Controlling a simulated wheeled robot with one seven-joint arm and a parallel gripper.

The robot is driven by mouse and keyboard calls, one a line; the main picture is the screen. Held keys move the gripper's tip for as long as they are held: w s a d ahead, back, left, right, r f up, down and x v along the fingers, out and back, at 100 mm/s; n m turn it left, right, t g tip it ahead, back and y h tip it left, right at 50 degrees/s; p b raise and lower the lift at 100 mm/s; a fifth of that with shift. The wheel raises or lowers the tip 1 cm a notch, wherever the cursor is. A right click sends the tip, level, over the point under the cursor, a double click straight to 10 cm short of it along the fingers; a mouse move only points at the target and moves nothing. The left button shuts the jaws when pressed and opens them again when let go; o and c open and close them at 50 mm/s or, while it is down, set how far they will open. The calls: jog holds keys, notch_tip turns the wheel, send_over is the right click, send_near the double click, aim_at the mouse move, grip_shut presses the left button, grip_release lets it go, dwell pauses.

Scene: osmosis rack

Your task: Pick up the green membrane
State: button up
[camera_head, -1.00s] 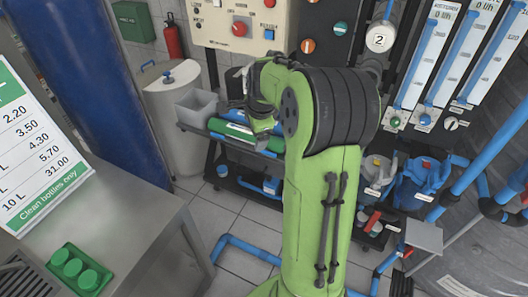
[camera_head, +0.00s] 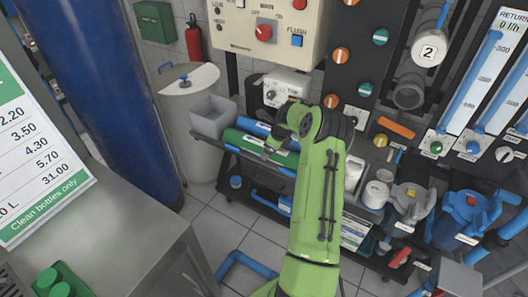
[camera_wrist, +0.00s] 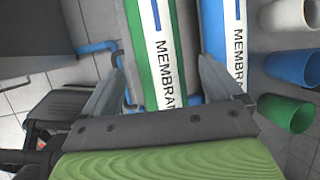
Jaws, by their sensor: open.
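The green membrane (camera_head: 236,138) is a long tube with a white labelled strip, lying on the top shelf of a dark cart. The wrist view shows it (camera_wrist: 140,35) running between my finger lines, its near end hidden by my gripper. A blue-and-white membrane (camera_head: 252,126) lies parallel behind it; in the wrist view it (camera_wrist: 216,35) is on the right, partly covered by the right finger. My gripper (camera_wrist: 163,75) is open and empty, fingers either side of the green membrane in the picture. I cannot tell how far above it they are. The head view mostly hides my fingers.
A grey open bin (camera_head: 212,118) stands at the shelf's left end. A white control box (camera_head: 288,88) is behind the membranes. White, blue and green (camera_wrist: 286,112) cup-like ends show right in the wrist view. A steel counter (camera_head: 130,235) is at lower left.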

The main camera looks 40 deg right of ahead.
jog(key=x, duration=0.3)
jog(key=shift+w+f, duration=0.1)
jog(key=shift+f, duration=0.25)
jog(key=shift+r, duration=0.1)
